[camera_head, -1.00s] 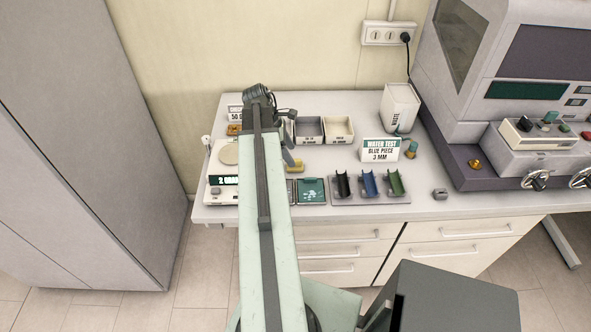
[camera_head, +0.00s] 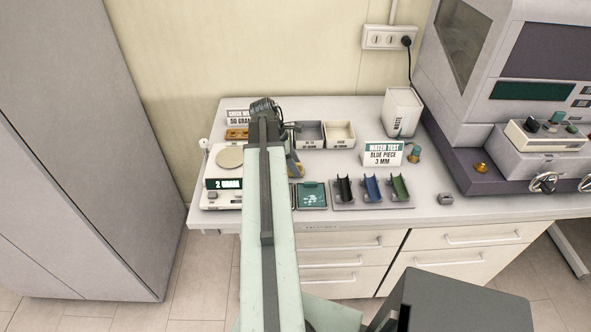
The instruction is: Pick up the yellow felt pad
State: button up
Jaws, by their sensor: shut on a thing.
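The yellow felt pad (camera_head: 299,171) shows as a small yellow patch just right of my arm, over the middle of the bench. My gripper (camera_head: 295,164) is shut on it. Only a grey finger and a bit of the pad show, because my arm hides the rest. I cannot tell how far the pad is above the bench.
A scale (camera_head: 222,183) reading "2 GRAM" stands left of my arm. Two trays (camera_head: 325,143) stand behind. A green pad (camera_head: 311,196) and a rack (camera_head: 372,206) with three coloured holders lie right, near a water test sign (camera_head: 382,153). A large machine (camera_head: 480,130) fills the right.

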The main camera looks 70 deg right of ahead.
notch_tip(320, 180, up, 10)
jog(key=p, duration=1)
jog(key=shift+r, duration=0.15)
